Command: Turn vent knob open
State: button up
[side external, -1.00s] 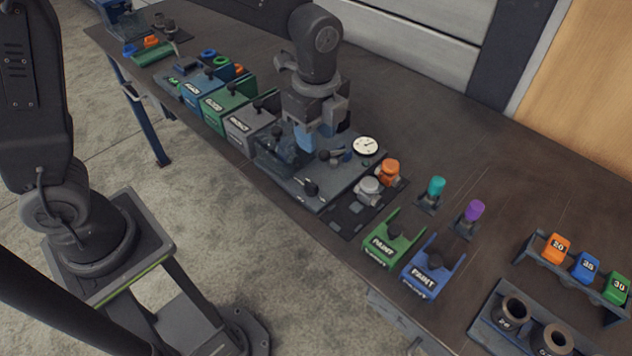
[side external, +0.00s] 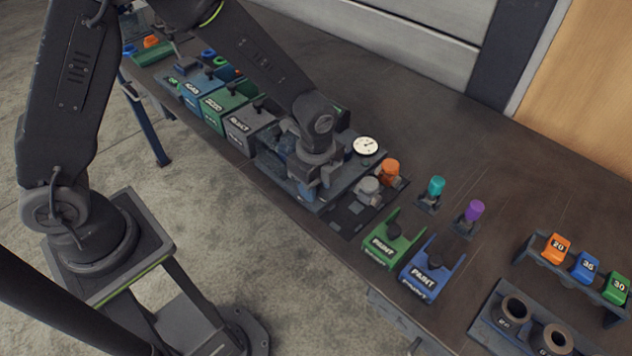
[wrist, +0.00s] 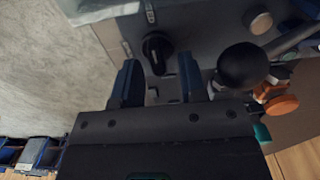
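A black knob (wrist: 157,48) sits on the grey panel (wrist: 203,25) in the wrist view, with short marks on the panel beside it. My gripper (wrist: 158,68) is open, with its two dark blue fingers apart and nothing between the pads. The knob lies just past the fingertips, roughly in line with the gap. In the side view my gripper (side external: 313,188) is low over the front corner of the panel and hides the knob. I cannot tell whether either finger touches it. A white dial gauge (side external: 365,146) stands at the panel's back right.
A black ball-ended lever (wrist: 242,65) is close to the right finger in the wrist view. A grey valve (side external: 368,187) and an orange-capped valve (side external: 388,170) stand right of the panel. Green (side external: 393,246) and blue (side external: 433,270) labelled holders are farther right. Labelled boxes (side external: 228,105) are to the left.

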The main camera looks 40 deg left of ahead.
grip_shut()
dwell(0.3)
jog(key=shift+n, duration=0.4)
jog(key=n, duration=0.5)
jog(key=shift+w+a+n, duration=0.1)
jog(key=shift+w+n, duration=0.2)
jog(key=shift+w, duration=0.1)
jog(key=n, duration=0.3)
jog(key=shift+w+a+n, duration=0.15)
jog(key=shift+n, duration=0.15)
jog(key=shift+w+a+n, duration=0.1)
jog(key=shift+a+n, duration=0.05)
jog(key=shift+n, duration=1.45)
